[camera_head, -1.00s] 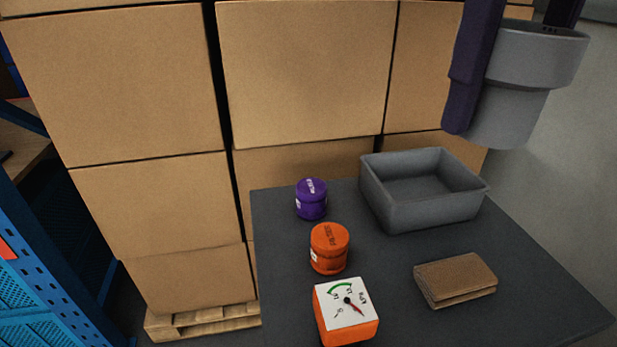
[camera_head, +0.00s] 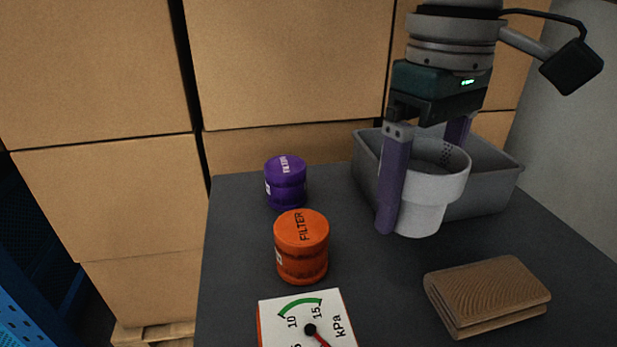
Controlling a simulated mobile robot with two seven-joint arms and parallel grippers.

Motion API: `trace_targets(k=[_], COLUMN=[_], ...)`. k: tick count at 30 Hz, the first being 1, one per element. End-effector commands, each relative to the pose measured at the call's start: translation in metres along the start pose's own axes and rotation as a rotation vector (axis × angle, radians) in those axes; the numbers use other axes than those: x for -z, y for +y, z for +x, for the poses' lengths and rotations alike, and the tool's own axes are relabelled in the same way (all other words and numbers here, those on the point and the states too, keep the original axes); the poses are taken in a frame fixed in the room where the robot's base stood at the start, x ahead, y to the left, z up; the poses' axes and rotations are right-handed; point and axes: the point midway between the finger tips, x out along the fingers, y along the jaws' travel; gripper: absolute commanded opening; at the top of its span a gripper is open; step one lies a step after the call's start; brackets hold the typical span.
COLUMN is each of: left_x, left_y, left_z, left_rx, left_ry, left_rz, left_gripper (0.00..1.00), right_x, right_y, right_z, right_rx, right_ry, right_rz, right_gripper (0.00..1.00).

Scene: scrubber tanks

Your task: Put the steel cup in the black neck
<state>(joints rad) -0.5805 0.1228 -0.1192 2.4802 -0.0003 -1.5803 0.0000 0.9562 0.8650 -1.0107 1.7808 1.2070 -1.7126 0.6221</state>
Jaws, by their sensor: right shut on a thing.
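The steel cup (camera_head: 433,190) is light grey, with a wide upper collar and a narrower lower part. It is upright, and its open top shows some dark perforations inside. My right gripper (camera_head: 420,178) points down and is shut on the cup, with one purple finger along its left side and the other partly hidden behind it. The cup is in front of the grey bin, over the dark table; whether it touches the table I cannot tell. No black neck is visible. My left gripper is out of view.
The grey bin (camera_head: 497,180) stands behind the cup. A purple canister (camera_head: 286,184), an orange filter canister (camera_head: 301,248) and a kPa gauge (camera_head: 310,318) line the table's left side. A brown folded pad (camera_head: 487,295) lies front right. Stacked cartons (camera_head: 290,65) stand behind the dark table (camera_head: 385,290).

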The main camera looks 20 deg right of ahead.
Motion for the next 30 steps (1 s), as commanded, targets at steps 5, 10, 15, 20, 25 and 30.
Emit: trace_targets(k=[5, 10, 15, 20, 25, 30], left_x=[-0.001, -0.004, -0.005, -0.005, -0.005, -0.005], left_y=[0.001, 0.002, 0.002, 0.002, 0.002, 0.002], left_z=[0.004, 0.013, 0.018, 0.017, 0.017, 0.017], left_rx=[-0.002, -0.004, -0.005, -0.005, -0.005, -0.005], left_ry=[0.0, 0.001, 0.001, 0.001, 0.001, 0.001], left_rz=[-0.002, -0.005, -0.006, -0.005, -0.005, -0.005], left_gripper=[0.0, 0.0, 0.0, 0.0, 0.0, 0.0], right_x=[0.0, 0.0, 0.0, 0.0, 0.0, 0.0], right_y=[0.0, 0.0, 0.0, 0.0, 0.0, 0.0], right_z=[0.018, 0.047, 0.071, 0.073, 0.073, 0.076], right_rx=[-0.001, -0.001, -0.001, -0.001, -0.001, 0.0], right_ry=[0.0, -0.002, 0.001, 0.002, 0.001, 0.001], right_rz=[0.0, 0.001, 0.0, -0.001, -0.001, 0.0], right_gripper=[0.27, 0.27, 0.27, 0.27, 0.27, 0.98])
